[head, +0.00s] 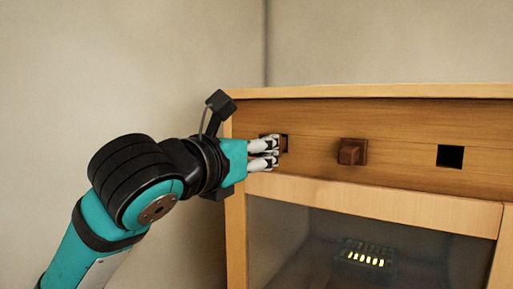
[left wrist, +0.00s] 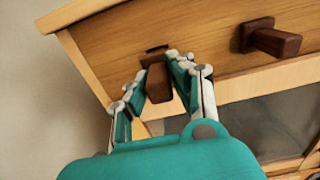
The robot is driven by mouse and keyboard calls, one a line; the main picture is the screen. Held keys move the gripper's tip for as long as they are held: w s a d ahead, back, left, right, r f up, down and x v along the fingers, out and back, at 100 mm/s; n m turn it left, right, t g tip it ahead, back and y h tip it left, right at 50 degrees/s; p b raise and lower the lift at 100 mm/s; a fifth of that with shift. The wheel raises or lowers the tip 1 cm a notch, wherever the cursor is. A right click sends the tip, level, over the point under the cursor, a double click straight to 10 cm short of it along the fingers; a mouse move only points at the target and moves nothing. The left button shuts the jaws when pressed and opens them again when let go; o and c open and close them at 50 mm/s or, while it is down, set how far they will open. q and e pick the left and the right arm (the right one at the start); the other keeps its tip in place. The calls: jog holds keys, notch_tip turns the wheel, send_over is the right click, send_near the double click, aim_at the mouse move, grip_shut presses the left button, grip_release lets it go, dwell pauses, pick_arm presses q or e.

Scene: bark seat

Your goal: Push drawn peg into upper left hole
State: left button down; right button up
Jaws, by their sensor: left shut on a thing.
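A dark brown square peg (head: 284,143) is between the fingers of my left gripper (head: 276,153) at the upper left hole of the wooden front panel. In the left wrist view the peg (left wrist: 158,84) sticks out from the panel, with its far end at the hole (left wrist: 156,50). A dark gap shows along the hole's upper edge. How deep the peg sits cannot be told. My left gripper is shut on it, fingertips close to the panel. My right gripper is not in view.
A second brown peg (head: 352,151) sticks out of the panel (head: 400,140) in the middle. An empty square hole (head: 450,156) is at the right. Below is a dark glass pane (head: 300,235) with a small lit object (head: 365,256) behind it.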

aim_at(283, 138)
pick_arm(q)
jog(key=shift+p+x, duration=0.6)
jog(key=shift+x, duration=0.8)
